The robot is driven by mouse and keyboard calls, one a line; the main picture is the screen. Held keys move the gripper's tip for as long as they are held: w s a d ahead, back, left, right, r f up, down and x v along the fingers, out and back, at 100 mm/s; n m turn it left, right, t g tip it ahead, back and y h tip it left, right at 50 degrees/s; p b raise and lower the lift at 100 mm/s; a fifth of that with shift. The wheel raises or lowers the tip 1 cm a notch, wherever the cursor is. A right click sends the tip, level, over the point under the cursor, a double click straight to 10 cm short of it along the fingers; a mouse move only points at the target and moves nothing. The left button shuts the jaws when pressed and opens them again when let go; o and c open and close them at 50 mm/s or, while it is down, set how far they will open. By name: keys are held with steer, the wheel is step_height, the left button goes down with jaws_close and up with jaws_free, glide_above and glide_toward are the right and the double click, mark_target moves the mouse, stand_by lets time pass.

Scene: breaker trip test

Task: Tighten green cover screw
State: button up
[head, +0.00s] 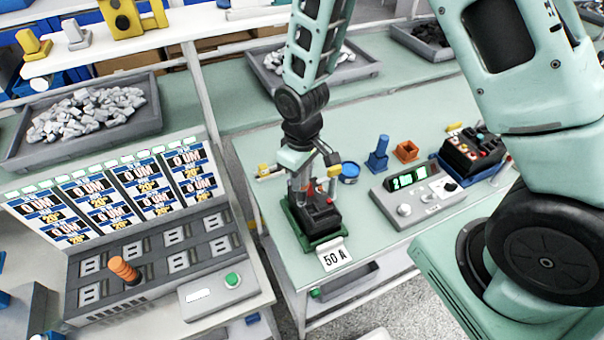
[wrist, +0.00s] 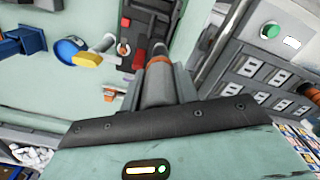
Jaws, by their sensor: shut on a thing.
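The black breaker unit (head: 318,210) sits on a green base (head: 297,232) at the front edge of the pale green table, behind a "50 A" card (head: 334,259). My gripper (head: 303,188) points down over the unit and hides part of it. In the wrist view my gripper (wrist: 157,85) is shut on a grey cylindrical tool (wrist: 157,88) with an orange band. The tool's far end points at the black unit (wrist: 135,35), beside a red part (wrist: 139,58). I cannot make out the cover screw, nor whether the tool touches it.
A grey meter box (head: 418,193) with a green display stands right of the unit, near a blue round tin (head: 348,172), a blue block (head: 378,155) and an orange holder (head: 406,151). An orange-handled tool (head: 124,269) stands in the left test panel. Some table between is clear.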

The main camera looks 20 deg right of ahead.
steer(key=shift+f+b, duration=0.55)
steer(key=shift+f, duration=0.2)
stand_by(1.5)
steer(key=shift+r, duration=0.15)
stand_by(1.0)
steer(key=shift+r+p, duration=2.3)
steer(key=shift+r, duration=0.55)
